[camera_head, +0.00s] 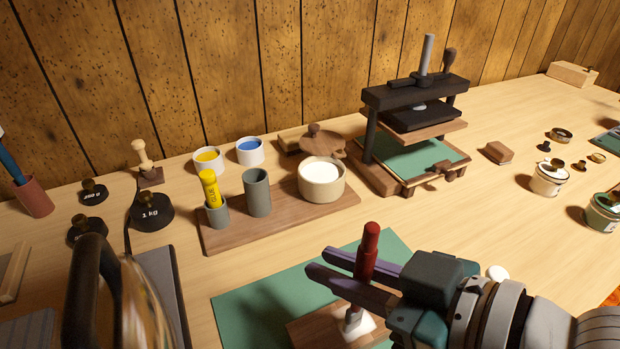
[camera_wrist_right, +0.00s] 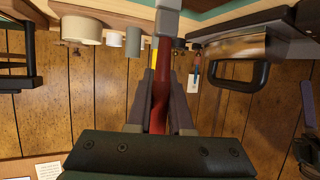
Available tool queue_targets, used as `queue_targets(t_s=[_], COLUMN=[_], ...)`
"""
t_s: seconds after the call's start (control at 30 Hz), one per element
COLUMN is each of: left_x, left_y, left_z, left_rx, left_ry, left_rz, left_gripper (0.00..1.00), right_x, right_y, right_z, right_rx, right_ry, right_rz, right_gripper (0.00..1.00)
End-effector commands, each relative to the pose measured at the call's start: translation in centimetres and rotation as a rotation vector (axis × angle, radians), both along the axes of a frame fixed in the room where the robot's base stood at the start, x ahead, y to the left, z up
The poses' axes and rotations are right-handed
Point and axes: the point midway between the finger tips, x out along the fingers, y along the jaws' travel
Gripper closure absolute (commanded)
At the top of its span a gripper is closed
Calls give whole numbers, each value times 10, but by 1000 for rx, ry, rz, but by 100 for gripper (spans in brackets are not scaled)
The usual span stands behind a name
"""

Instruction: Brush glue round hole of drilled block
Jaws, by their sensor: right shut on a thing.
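The drilled block (camera_head: 310,335) is a brown wooden piece lying on a green mat (camera_head: 250,302) at the front centre of the head view. My right gripper (camera_head: 340,276) is shut on the red handle of a brush (camera_head: 370,243), held nearly upright over the block. The brush's pale lower end meets a white patch (camera_head: 364,322) on the block; I cannot make out the hole there. The red handle and grey ferrule also show in the right wrist view (camera_wrist_right: 161,85). A cream pot (camera_head: 322,190) of white glue stands open behind. My left gripper is not in view.
A wooden board (camera_head: 285,227) carries the pot, a grey cup and a yellow glue stick (camera_head: 210,190) in a holder. A press (camera_head: 415,95) stands behind right. A black-handled iron-like object (camera_head: 85,290) is front left, beside weights (camera_head: 152,212).

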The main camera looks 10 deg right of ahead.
Motion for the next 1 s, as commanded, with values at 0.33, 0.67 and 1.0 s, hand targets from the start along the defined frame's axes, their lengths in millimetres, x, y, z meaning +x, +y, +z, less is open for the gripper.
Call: queue_targets(t_s=[0.33, 0.67, 1.0], left_x=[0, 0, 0], left_y=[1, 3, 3], left_z=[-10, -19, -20], left_rx=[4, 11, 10], left_ry=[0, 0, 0], left_rz=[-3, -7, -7], left_gripper=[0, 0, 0], right_x=[6, 11, 12], right_y=[-17, -30, -35], right_z=[-2, -1, 2], right_rx=[-1, -4, 0], right_ry=[0, -2, 0], right_rz=[0, 1, 0], right_gripper=[100, 100, 100])
